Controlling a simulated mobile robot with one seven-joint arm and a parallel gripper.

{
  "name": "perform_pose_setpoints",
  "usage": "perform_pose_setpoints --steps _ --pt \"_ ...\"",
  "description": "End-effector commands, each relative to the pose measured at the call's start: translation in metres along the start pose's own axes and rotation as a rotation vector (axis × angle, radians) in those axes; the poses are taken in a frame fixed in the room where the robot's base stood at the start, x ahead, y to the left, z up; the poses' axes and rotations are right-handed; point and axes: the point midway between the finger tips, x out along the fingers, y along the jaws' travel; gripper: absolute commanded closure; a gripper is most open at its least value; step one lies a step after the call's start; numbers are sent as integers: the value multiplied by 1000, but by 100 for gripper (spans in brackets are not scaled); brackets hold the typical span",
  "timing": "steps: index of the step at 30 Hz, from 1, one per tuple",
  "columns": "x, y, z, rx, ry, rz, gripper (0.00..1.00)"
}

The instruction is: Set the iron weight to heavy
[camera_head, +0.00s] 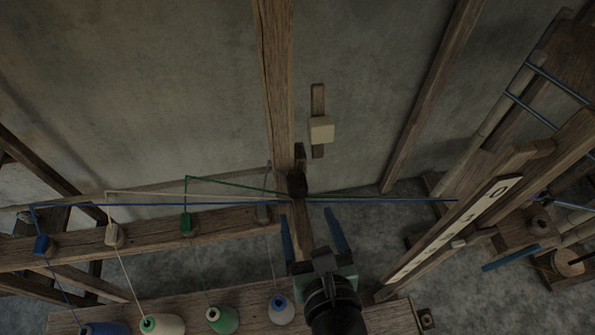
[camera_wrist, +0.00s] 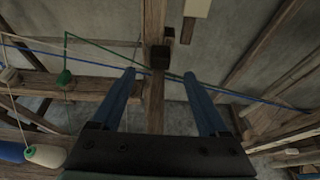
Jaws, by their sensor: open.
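My gripper (camera_head: 309,214) is open and empty, its two blue fingers pointing away from me toward a wooden post. In the wrist view the fingers (camera_wrist: 159,76) frame the post's lower part. A dark block (camera_head: 297,184) sits on the post just beyond the fingertips, apart from them; it also shows in the wrist view (camera_wrist: 160,57). I cannot tell whether this block is the iron weight. A pale scale strip (camera_head: 470,222) with a 0 at its upper end lies on a slanted beam at the right. A small pale slider (camera_head: 458,244) is beside the strip.
Blue and green threads cross near the fingertips. A peg rail (camera_head: 150,236) and several thread cones, one green (camera_head: 222,319), stand at the left. A cream block (camera_head: 321,130) is on the wall. The loom frame (camera_head: 570,130) fills the right.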

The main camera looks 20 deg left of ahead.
Motion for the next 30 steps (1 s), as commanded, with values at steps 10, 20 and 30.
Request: perform_pose_setpoints --steps 10,20,30 --pt "70 0 3 -5 -3 2 22" --pt "108 0 2 -4 -1 0 22" --pt "112 0 1 -5 -1 -1 22"
